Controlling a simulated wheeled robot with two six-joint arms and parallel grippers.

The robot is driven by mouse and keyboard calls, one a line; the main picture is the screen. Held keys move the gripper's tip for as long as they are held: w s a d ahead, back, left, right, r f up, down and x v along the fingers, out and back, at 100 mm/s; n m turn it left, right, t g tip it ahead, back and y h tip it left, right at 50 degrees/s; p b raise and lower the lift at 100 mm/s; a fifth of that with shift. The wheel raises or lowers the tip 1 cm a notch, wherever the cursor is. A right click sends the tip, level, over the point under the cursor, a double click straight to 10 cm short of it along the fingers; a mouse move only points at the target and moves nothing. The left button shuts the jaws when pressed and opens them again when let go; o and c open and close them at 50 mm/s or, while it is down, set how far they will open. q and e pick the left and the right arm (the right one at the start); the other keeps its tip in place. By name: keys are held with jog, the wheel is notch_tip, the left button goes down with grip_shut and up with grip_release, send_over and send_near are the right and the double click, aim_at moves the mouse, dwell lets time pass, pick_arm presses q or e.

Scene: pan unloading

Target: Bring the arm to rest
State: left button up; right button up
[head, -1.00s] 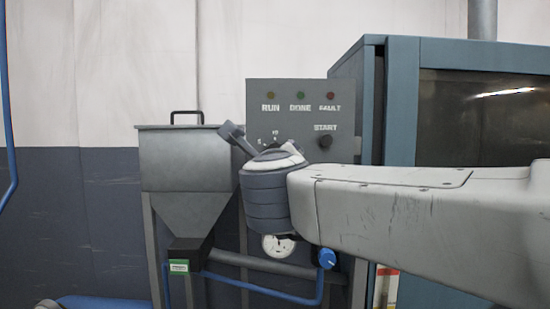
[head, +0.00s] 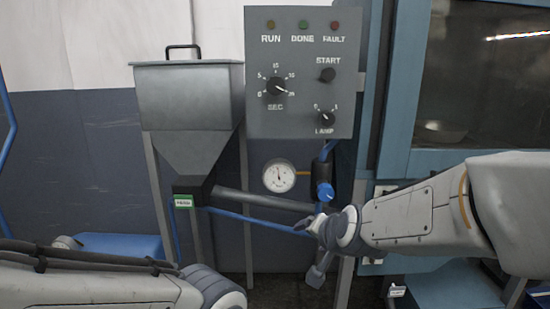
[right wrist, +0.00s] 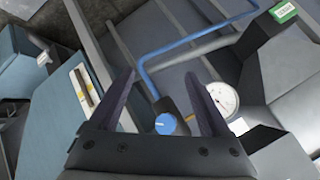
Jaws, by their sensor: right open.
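My right arm comes in from the right in the head view, its grey forearm reaching to the middle. My right gripper (head: 318,272) hangs below the wrist, in front of the stand under the control panel, and looks small and partly hidden there. In the right wrist view its two dark fingers (right wrist: 162,78) stand apart with nothing between them. My left arm (head: 100,285) crosses the lower left of the head view; its gripper is out of the picture.
The control panel (head: 300,45) has knobs and lamps. A gauge (head: 279,176) and blue knob (head: 325,192) sit below it, near my right wrist. A hopper (head: 188,95) stands left. A blue cabinet (head: 395,100) with a dark window stands right. A blue object (head: 125,245) lies low left.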

jog(key=s+d+f+n+g+h, duration=0.1)
jog(key=s+d+f+n+g, duration=0.3)
jog(key=s+f, duration=0.35)
jog(key=s+d+f+n+g+h, duration=0.1)
jog(key=s+d+f+n+g, duration=0.25)
jog(key=s+d+f, duration=0.4)
jog(key=s+a+r+n+g, duration=0.1)
jog(key=s+a+r+n, duration=0.2)
jog(key=s+a, duration=0.45)
jog(key=s+a+r+n+g, duration=0.2)
jog(key=s+a+r+n, duration=0.2)
jog(key=s+a, duration=0.3)
notch_tip(320, 180, up, 25)
jog(key=p, duration=2.5)
jog(key=shift+w+a+f+m+y, duration=0.15)
jog(key=shift+w+a+m+y, duration=0.1)
jog(key=shift+w+m+y, duration=0.15)
jog(key=shift+t, duration=0.25)
